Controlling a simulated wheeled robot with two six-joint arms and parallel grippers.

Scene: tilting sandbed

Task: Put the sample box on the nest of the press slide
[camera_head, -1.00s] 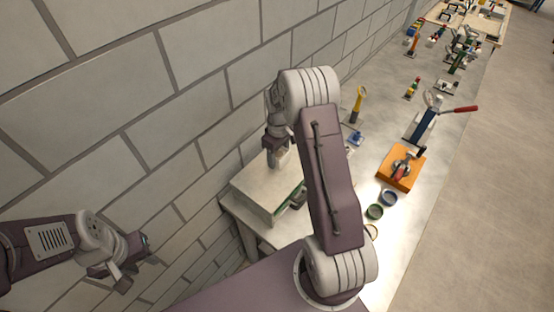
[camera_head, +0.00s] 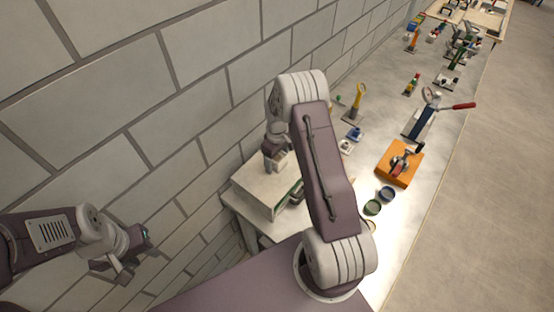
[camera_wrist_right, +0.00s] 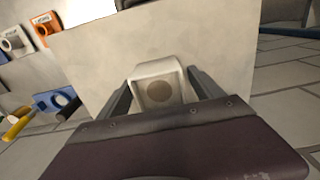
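My right gripper (camera_head: 276,161) is above the top of a large pale box-shaped unit (camera_head: 258,193) in the head view. In the right wrist view its dark fingers lie on both sides of a small whitish block (camera_wrist_right: 158,86) with a round brown mark; it looks like the sample box, held between them. Its far side is hidden. My left gripper (camera_head: 128,268) hangs by the wall at left, empty; its finger gap is too small to judge. A lever device with a red handle (camera_head: 464,106) stands on the bench. I cannot tell which part is the press slide's nest.
A yellow-handled tool (camera_head: 359,97) and small blue parts (camera_head: 354,133) lie nearer the wall. The brick wall (camera_head: 130,120) is close at left.

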